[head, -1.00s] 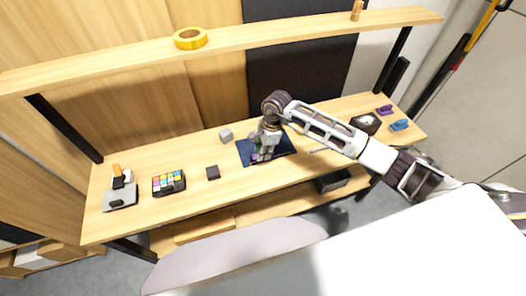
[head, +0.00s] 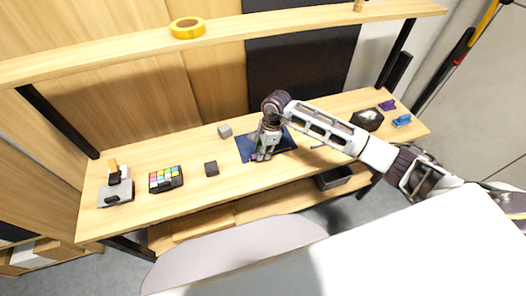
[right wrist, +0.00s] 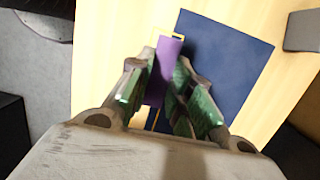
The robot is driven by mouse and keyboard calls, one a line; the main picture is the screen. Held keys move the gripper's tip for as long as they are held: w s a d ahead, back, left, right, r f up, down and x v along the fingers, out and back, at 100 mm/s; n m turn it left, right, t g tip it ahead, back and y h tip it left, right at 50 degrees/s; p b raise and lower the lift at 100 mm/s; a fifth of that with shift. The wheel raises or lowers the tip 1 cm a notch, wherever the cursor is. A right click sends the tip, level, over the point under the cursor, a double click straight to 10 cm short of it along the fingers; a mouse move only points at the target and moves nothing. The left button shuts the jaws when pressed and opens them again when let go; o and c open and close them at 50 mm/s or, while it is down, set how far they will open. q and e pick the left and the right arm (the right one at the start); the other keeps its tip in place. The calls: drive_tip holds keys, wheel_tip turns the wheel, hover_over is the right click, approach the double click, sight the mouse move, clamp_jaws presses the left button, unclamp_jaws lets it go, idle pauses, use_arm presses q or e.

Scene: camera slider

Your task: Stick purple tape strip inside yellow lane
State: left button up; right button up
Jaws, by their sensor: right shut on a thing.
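My right gripper (head: 264,155) is over the dark blue mat (head: 245,150) on the bench. In the right wrist view its green-padded fingers (right wrist: 160,100) are shut on the purple tape strip (right wrist: 164,72). The same mat (right wrist: 232,65) lies beneath, to the right of the strip. Short pieces of the yellow lane outline (right wrist: 181,37) show by the strip's far end and below it, between the fingers. The strip overlaps the lane in this view; the rest of the lane is hidden. I cannot tell whether the strip touches the mat. My left gripper is out of view.
A grey cube (head: 225,131), a dark block (head: 211,168), a colour-chart box (head: 166,179) and a grey device (head: 116,192) stand left of the mat. A dark tray (head: 367,119) and blue clip (head: 402,120) are at right. A yellow tape roll (head: 187,27) is on the shelf above.

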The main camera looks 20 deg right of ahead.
drive_tip(key=shift+b, duration=0.5)
idle(1.0)
drive_tip(key=shift+f+b, duration=1)
drive_tip(key=shift+f, duration=0.2)
idle(1.1)
drive_tip(key=shift+b, duration=0.35)
idle(0.8)
drive_tip(key=o, duration=1)
drive_tip(key=shift+r, duration=0.1)
wheel_tip(320, 180, up, 12)
drive_tip(key=d, duration=0.2)
drive_tip(key=shift+d+f, duration=0.2)
drive_tip(key=shift+f, duration=0.05)
